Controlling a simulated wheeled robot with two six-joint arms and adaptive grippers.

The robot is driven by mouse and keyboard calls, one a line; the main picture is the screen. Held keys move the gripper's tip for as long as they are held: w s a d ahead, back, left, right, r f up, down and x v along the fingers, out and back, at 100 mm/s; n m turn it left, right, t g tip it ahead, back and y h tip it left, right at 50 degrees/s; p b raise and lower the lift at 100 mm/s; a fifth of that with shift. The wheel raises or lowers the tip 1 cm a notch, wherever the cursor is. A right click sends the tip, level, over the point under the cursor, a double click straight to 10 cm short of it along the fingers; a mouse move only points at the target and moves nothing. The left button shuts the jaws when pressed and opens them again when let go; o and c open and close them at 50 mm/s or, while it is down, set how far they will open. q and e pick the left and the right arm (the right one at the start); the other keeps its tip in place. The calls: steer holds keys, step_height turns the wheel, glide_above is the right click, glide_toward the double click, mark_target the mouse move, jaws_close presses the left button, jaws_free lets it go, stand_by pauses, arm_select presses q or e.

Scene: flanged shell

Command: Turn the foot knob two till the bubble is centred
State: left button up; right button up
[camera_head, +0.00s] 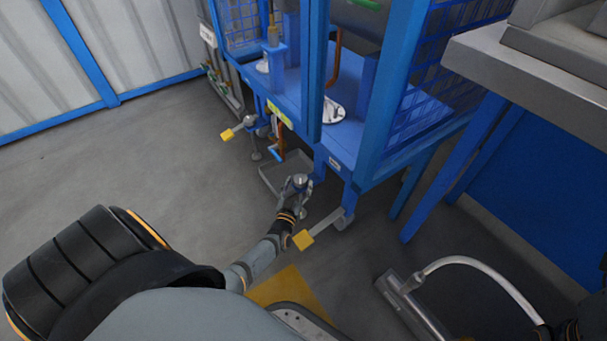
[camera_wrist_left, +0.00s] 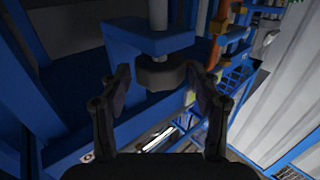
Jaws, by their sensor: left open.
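A round grey foot knob (camera_wrist_left: 160,72) sits under a blue bracket on a threaded rod in the left wrist view. My left gripper (camera_wrist_left: 160,88) is open, with one finger on each side of the knob. In the head view my left gripper (camera_head: 300,184) is low at the front corner of the blue frame (camera_head: 318,80), and it hides most of the knob there. A small yellow-green strip (camera_head: 278,114), perhaps the level, is on the frame's front edge. Its bubble is too small to make out.
Yellow-ended pedals (camera_head: 231,134) (camera_head: 304,239) stick out beside the casters. A grey tray (camera_head: 283,172) lies under the frame. A grey bench (camera_head: 540,80) stands at the right. A curved pale tube (camera_head: 480,268) is at the lower right. The floor at left is clear.

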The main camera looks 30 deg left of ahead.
mark_target(302, 174)
arm_select(q)
steer(key=b+x, duration=0.1)
steer(key=x, duration=0.1)
steer(key=b+x, duration=0.1)
steer(key=x, duration=0.2)
steer(key=shift+f, duration=0.2)
steer(key=shift+w+a+r, duration=0.15)
steer(key=shift+w+a, duration=0.05)
steer(key=shift+w, duration=0.35)
steer(key=c, duration=1)
steer(key=shift+c, duration=0.8)
